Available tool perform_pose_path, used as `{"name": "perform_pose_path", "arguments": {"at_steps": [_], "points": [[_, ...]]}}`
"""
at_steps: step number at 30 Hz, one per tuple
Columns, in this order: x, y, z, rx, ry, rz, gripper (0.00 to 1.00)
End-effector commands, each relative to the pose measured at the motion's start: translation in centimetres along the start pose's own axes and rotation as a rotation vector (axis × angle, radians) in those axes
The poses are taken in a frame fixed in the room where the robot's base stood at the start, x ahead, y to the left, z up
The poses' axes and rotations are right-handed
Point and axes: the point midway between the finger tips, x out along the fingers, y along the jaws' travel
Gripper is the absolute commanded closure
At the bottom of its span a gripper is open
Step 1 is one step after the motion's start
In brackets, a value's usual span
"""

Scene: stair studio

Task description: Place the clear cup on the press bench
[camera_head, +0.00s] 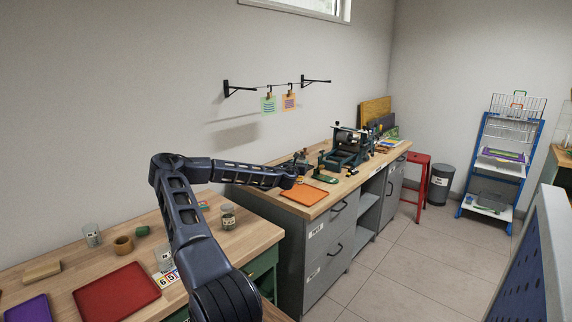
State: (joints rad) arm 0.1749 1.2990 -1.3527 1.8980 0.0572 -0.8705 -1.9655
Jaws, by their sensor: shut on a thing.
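My arm reaches right from the left bench, and my gripper (299,170) is at its far end, over the near left part of the press bench (322,201). The gripper is small here and partly hidden by my wrist. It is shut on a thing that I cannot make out. The press bench has a wooden top and grey drawers. An orange tray (304,194) lies on its near end. A dark press with a roller (351,142) stands farther back. I cannot pick out the clear cup for certain; clear glass containers stand on the left bench (70,276).
The left bench holds a red tray (116,290), a brown cup (123,245), a clear container (92,235), another beside my arm (163,258) and a labelled jar (228,216). A red stool (417,185) and grey bin (438,185) stand beyond. The tiled floor right is clear.

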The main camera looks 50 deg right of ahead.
Motion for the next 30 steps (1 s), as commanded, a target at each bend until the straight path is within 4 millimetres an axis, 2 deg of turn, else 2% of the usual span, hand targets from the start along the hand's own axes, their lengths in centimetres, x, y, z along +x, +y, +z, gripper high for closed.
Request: {"name": "perform_pose_path", "arguments": {"at_steps": [1, 6, 17, 30], "points": [[-0.1, 0.4, -1.3, -0.001, 0.004, 0.004, 0.72], [-0.1, 0.4, -3.7, -0.001, 0.002, 0.004, 0.72], [-0.1, 0.5, -6.1, -0.001, 0.003, 0.004, 0.72], [-0.1, 0.6, -10.2, 0.0, 0.003, 0.005, 0.72]]}}
